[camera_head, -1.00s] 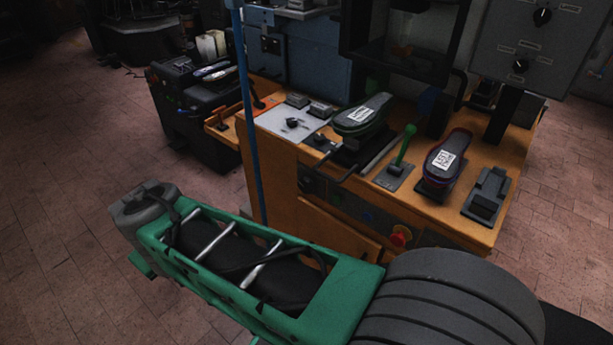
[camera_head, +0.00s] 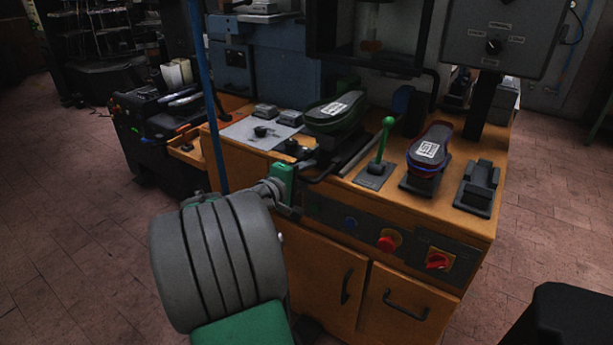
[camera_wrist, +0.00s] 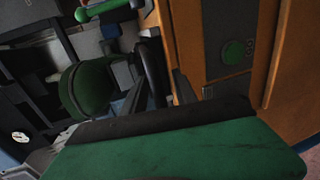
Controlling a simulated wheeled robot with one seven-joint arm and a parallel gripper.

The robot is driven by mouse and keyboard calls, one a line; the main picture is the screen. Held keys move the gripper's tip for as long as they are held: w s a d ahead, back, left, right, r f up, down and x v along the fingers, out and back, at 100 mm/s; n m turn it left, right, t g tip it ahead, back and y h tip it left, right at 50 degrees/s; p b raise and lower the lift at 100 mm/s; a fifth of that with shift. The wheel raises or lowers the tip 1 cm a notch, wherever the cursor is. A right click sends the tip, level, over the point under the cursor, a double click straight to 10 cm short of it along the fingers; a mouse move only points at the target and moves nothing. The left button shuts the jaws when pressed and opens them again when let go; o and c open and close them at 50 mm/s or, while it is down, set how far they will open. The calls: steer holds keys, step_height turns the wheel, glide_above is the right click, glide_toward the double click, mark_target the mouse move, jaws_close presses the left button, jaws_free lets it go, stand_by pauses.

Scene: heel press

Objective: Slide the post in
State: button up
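A green-topped shoe form with a white label (camera_head: 336,112) sits on the dark left post (camera_head: 322,147) on the bench. A dark bar handle (camera_head: 322,172) reaches out from it over the bench's front edge. The green form (camera_wrist: 88,88) and the curved dark handle (camera_wrist: 153,72) also show in the wrist view. My gripper (camera_wrist: 160,92) is at the handle, with its fingers apart on either side of it. I cannot tell whether they touch it.
A green-knobbed lever (camera_head: 382,145) stands between the two forms. Red knobs (camera_head: 388,243) are on the bench's front panel. A blue upright pole (camera_head: 207,100) crosses the view at left. A black cart (camera_head: 150,135) stands left of the orange bench (camera_head: 470,240).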

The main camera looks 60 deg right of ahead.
jaws_close()
stand_by(0.4)
steer(key=shift+d, duration=0.1)
stand_by(1.0)
